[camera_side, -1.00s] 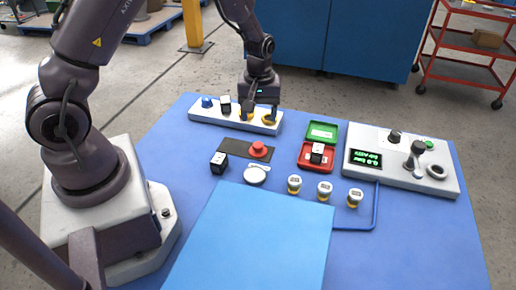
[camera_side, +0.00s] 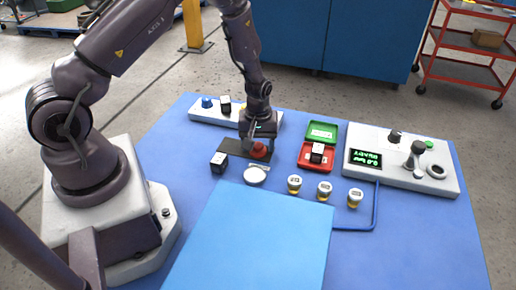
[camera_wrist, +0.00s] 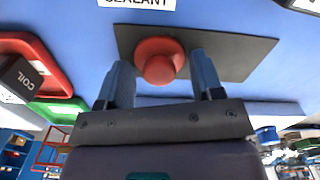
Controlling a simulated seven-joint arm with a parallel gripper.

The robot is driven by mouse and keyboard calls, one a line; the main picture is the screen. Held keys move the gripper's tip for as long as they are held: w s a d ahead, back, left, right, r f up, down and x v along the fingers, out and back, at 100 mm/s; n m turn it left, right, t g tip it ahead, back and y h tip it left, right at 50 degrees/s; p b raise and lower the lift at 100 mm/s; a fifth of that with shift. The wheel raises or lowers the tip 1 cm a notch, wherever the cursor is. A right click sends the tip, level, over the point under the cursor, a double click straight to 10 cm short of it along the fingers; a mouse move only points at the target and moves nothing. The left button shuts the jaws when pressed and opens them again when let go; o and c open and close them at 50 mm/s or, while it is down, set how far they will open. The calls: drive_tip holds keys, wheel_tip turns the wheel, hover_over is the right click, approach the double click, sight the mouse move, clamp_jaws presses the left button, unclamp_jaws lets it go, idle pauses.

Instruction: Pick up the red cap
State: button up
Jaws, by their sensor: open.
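The red cap (camera_side: 259,151) sits on a dark mat (camera_side: 230,147) on the blue table. In the wrist view the red cap (camera_wrist: 159,60) is round with a smaller raised knob, on the dark mat (camera_wrist: 235,55). My gripper (camera_side: 259,148) is over the cap in the side view and partly covers it. In the wrist view my gripper (camera_wrist: 160,72) is open, with one finger on each side of the cap and visible gaps between. Whether the fingertips reach down to the mat I cannot tell.
The white valve rack (camera_side: 201,115) stands behind. A red tray (camera_side: 306,164) and green tray (camera_side: 322,132) are to the right, with several small jars (camera_side: 325,190) in front.

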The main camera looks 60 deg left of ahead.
drive_tip(key=c, duration=1)
